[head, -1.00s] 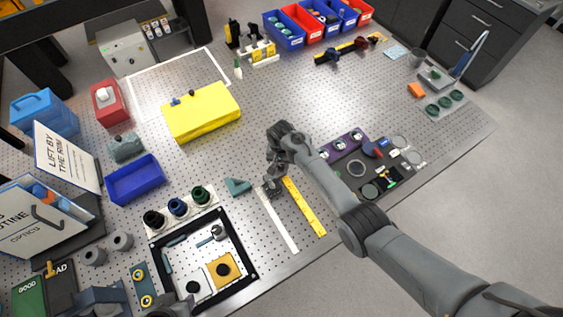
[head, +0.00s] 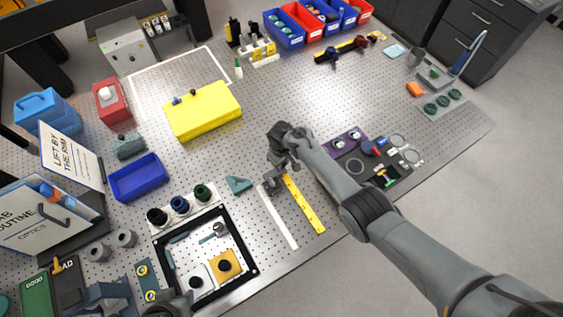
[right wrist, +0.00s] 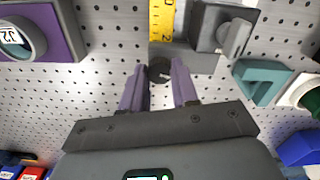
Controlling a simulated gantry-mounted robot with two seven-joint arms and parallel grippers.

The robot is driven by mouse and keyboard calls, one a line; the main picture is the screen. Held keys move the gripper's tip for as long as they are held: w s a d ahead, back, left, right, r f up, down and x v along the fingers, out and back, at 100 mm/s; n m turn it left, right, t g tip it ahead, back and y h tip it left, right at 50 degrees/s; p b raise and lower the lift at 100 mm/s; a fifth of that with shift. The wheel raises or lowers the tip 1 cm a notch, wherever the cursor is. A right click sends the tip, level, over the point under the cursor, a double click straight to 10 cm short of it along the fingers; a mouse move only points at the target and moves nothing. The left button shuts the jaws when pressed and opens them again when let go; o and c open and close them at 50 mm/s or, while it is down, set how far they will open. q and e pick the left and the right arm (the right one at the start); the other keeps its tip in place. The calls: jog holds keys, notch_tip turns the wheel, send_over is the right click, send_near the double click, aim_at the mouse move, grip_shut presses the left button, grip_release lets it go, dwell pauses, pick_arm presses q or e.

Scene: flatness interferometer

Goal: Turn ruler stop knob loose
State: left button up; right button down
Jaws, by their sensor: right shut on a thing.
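The ruler is a yellow strip (head: 304,207) lying on the perforated table, and its scale end (right wrist: 162,18) shows in the right wrist view. A dark round knob (right wrist: 159,70) sits beside that end, in front of a grey stop block (right wrist: 200,60). My right gripper (head: 270,183) is at the far end of the ruler. In the right wrist view its purple fingers (right wrist: 158,84) are on both sides of the knob, shut on it. The knob is hidden in the head view. A grey part of my left arm shows at the bottom edge; its jaws cannot be made out.
A white strip (head: 279,219) lies left of the ruler. A teal angle piece (head: 238,184) lies near the gripper. A purple block (right wrist: 42,32) stands close by. A black-framed tray (head: 244,275) is at the lower left. My right forearm covers part of the dark optics mat (head: 403,176).

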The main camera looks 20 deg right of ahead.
jog(key=shift+n, duration=1.1)
jog(key=c, duration=0.8)
grip_release()
jog(key=shift+c, duration=0.2)
notch_tip(320, 180, up, 11)
jog(key=p, duration=0.2)
jog(key=shift+p, duration=0.35)
